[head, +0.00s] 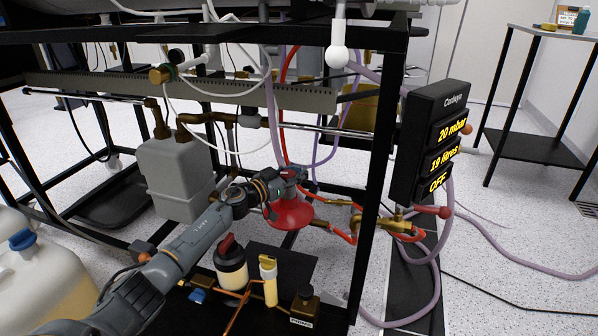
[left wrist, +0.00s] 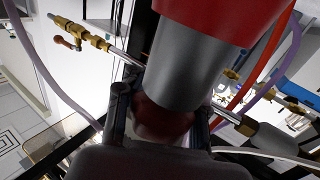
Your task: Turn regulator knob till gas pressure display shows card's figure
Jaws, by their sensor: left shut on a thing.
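The black display panel (head: 432,142) at the right of the head view reads "20 mbar", "19 litres" and "OFF" in yellow, under the word "Carbagas" or similar, too small to be sure. The red regulator body (head: 291,214) is in the middle of the rig. My left gripper (head: 284,182) is at its top. In the left wrist view the gripper's fingers (left wrist: 163,112) are shut around a dark red knob (left wrist: 160,122), beside a grey cylinder (left wrist: 187,60) with a red part above it. I cannot make out a card's figure. My right gripper is not in view.
Black frame posts (head: 378,165) and a metal rail (head: 270,128) surround the arm. Red and purple hoses and brass valves (head: 398,224) lie to the right. A white jug (head: 30,275) and small bottles (head: 232,268) stand in front. A side table (head: 545,150) is at the back right.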

